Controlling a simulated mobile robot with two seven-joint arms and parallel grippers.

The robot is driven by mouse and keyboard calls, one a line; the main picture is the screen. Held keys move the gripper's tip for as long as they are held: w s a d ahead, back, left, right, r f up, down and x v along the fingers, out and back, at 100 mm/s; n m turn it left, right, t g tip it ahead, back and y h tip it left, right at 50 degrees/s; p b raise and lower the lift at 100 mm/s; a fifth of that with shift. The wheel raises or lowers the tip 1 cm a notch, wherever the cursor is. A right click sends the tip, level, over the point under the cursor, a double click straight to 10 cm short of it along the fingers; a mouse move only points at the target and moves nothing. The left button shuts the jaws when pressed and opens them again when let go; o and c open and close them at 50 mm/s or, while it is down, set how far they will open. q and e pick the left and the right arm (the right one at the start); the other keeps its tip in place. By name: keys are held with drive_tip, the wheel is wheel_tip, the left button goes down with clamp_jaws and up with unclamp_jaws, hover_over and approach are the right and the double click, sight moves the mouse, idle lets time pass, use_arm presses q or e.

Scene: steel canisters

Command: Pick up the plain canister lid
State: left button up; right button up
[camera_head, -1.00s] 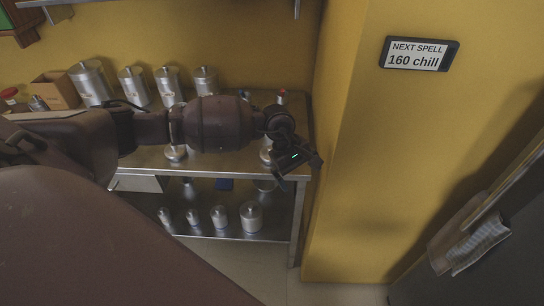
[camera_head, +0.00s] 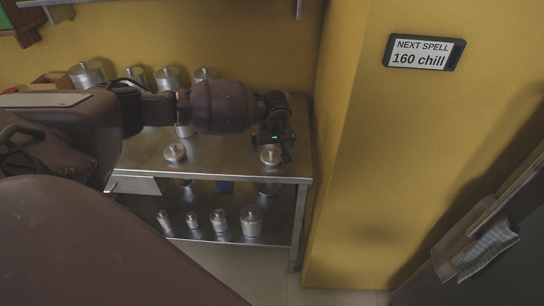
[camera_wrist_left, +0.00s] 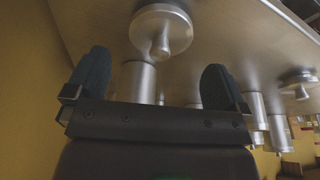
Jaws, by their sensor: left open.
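Two round steel lids with knobs lie on the steel table. One lid (camera_head: 270,156) is near the right end, just by my left gripper (camera_head: 272,147); the other lid (camera_head: 174,153) is further left. I cannot tell from markings which is the plain one. In the left wrist view my gripper (camera_wrist_left: 155,72) is open, with two dark fingers apart and nothing held. A lid (camera_wrist_left: 163,30) with its knob shows beyond the gap between them, apart from the fingers. Another lid (camera_wrist_left: 298,80) is at the right. My right gripper is not in view.
Tall steel canisters (camera_head: 168,77) stand at the back of the table (camera_head: 222,160), partly hidden by my left arm. Smaller canisters (camera_head: 251,220) stand on the lower shelf. A yellow wall (camera_head: 350,190) with a sign (camera_head: 424,53) rises to the right. The table front between the lids is clear.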

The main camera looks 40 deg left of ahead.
sight(272, 150)
use_arm(q)
drive_tip(key=x, duration=0.3)
drive_tip(key=shift+f, duration=0.35)
drive_tip(key=shift+w+a+f, duration=0.15)
drive_tip(key=shift+f, duration=0.4)
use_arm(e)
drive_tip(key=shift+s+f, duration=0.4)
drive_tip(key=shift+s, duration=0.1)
use_arm(q)
drive_tip(key=shift+c, duration=0.2)
